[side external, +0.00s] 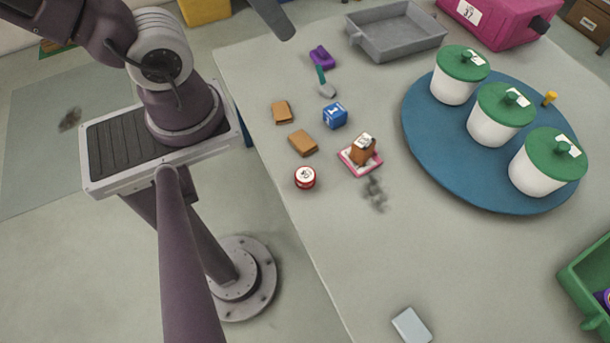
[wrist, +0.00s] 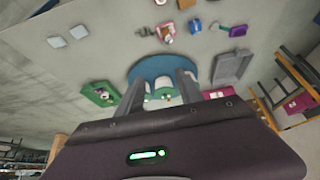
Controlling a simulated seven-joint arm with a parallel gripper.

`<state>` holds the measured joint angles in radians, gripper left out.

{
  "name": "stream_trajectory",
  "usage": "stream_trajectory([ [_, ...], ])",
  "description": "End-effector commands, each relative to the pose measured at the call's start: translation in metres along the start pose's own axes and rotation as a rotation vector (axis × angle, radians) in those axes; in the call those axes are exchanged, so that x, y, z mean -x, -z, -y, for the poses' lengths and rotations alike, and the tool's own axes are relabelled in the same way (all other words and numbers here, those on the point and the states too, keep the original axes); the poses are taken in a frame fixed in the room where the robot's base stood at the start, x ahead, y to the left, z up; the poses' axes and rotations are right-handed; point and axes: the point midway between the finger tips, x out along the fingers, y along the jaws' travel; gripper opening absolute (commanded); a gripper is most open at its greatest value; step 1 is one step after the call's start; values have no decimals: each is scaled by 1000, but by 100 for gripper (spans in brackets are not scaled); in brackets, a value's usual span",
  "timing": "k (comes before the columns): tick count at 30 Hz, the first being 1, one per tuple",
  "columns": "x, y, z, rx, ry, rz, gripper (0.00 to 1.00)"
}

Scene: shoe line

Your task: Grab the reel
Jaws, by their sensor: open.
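A small round red item with a white label on top (side external: 305,177) stands near the left edge of the table in the side view. It is the likeliest reel, but I cannot be sure from its shape. In the wrist view it is too small to tell apart. My gripper (wrist: 160,84) shows its two fingers apart with nothing held between them. It points across the table from well away, with the red item far from the fingers. In the side view the gripper is mostly out of frame.
Near the red item are brown blocks (side external: 303,143), a blue cube (side external: 335,115) and a brown item (side external: 362,150) on a pink coaster (side external: 347,160). A blue turntable (side external: 425,130) carries white pots with green lids. A grey tray (side external: 395,40) and green crate (side external: 575,285) flank it.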

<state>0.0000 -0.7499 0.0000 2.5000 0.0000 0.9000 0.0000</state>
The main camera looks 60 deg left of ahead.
Motion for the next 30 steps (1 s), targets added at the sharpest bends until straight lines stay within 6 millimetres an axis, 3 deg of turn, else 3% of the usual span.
stream_trajectory([
  [1, 0, 0, 0, 0, 0, 0, 55],
  [4, 0, 0, 0, 0, 0, 0, 75],
  [5, 0, 0, 0, 0, 0, 0, 77],
  [14, -1, 2, 0, 7, -2, 12, 77],
  [17, -14, 13, 0, 74, -24, 113, 77],
  [20, -43, 36, 3, 218, -79, 293, 77],
  [24, -104, 65, 22, 474, -182, 527, 77],
  [27, -158, 73, 46, 676, -262, 664, 77],
  [30, -218, 65, 74, 890, -345, 780, 77],
])
